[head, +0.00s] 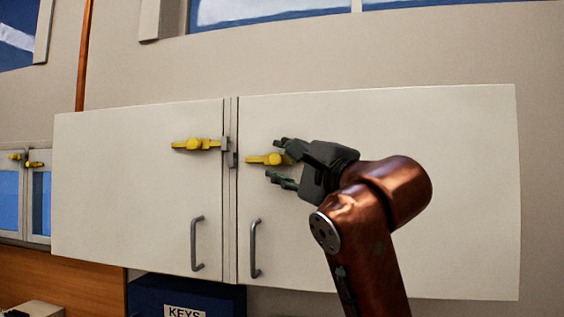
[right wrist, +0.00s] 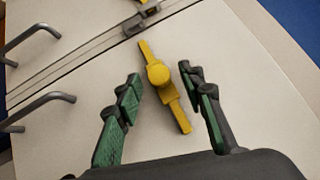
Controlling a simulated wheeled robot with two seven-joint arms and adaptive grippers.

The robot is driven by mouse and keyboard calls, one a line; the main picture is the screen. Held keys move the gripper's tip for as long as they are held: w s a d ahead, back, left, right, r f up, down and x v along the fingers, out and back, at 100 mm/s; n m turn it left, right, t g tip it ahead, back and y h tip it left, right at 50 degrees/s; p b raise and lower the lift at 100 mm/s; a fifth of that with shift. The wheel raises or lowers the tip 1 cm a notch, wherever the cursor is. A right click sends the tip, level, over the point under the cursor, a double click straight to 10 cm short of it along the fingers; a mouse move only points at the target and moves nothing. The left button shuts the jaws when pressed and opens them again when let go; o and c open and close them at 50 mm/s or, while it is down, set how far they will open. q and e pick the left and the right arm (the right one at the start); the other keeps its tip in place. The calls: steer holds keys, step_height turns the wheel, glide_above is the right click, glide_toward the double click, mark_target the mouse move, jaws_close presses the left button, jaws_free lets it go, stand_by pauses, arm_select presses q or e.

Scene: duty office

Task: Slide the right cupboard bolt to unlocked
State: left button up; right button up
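The right cupboard bolt (head: 265,159) is yellow, with a round knob on a flat bar, and sits on the right white door (head: 400,240). Its left end stops short of the grey catch (head: 233,159) at the door seam. My right gripper (head: 277,160) is open, with one finger above and one below the right part of the bolt. In the right wrist view the bolt (right wrist: 158,74) lies between the two spread green-padded fingers (right wrist: 158,92), with gaps on both sides. The left door's yellow bolt (head: 196,144) reaches its grey catch. My left gripper is not in view.
Two grey door handles (head: 255,248) (head: 197,243) stand out below the bolts, either side of the seam. A blue box labelled KEYS (head: 185,298) is under the cupboard. A smaller cabinet with yellow bolts (head: 34,164) is at far left.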

steer(key=shift+s+d, duration=0.1)
steer(key=shift+s, duration=0.1)
steer(key=v, duration=1.1)
steer(key=shift+s, duration=0.25)
steer(key=shift+d+f, duration=0.15)
steer(key=shift+d, duration=0.05)
